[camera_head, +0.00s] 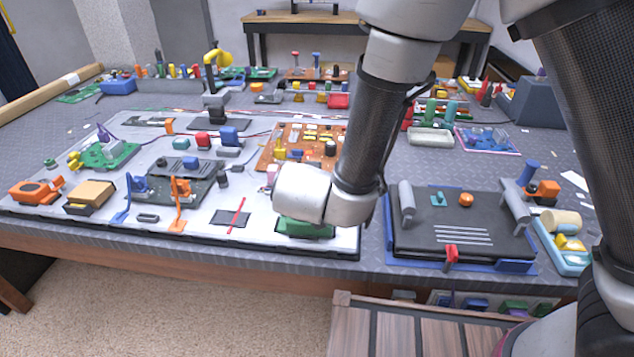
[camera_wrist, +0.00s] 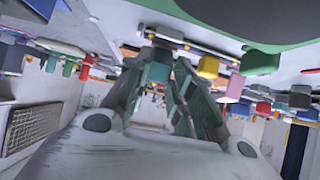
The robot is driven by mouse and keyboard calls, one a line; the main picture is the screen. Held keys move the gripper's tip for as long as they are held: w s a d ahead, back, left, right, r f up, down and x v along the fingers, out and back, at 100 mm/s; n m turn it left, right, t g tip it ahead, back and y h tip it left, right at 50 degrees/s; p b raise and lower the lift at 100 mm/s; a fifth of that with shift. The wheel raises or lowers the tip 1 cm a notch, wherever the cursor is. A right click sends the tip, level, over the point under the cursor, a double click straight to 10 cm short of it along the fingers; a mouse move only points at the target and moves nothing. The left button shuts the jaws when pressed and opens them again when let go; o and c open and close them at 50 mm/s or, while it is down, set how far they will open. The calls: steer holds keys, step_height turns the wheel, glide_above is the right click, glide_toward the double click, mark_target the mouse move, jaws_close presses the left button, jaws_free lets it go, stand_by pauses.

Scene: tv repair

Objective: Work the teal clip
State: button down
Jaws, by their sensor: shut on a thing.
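My gripper (camera_wrist: 165,78) shows in the wrist view with its two grey-green fingers close together around a small dark teal piece (camera_wrist: 159,64). I cannot tell for sure that this piece is the teal clip. In the head view my wrist hangs low over the front right of the white board and hides the fingers and what they hold. A small teal part (camera_head: 438,199) sits on the black panel (camera_head: 470,219) to the right, apart from my wrist. A green block (camera_head: 305,229) lies just below my wrist at the board's front edge.
The white board (camera_head: 110,218) carries several modules and coloured parts. An orange circuit board (camera_head: 285,150) stands just behind my wrist. A red clamp (camera_head: 451,255) and grey rollers (camera_head: 407,199) edge the black panel. Bare grey table (camera_head: 375,250) shows between board and panel.

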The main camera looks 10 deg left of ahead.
steer(key=shift+r, duration=0.1)
steer(key=c, duration=1.2)
jaws_free()
steer(key=shift+c, duration=0.2)
steer(key=v, duration=1.1)
steer(key=shift+s+r, duration=0.2)
steer(key=shift+s, duration=0.2)
steer(key=shift+c, duration=0.4)
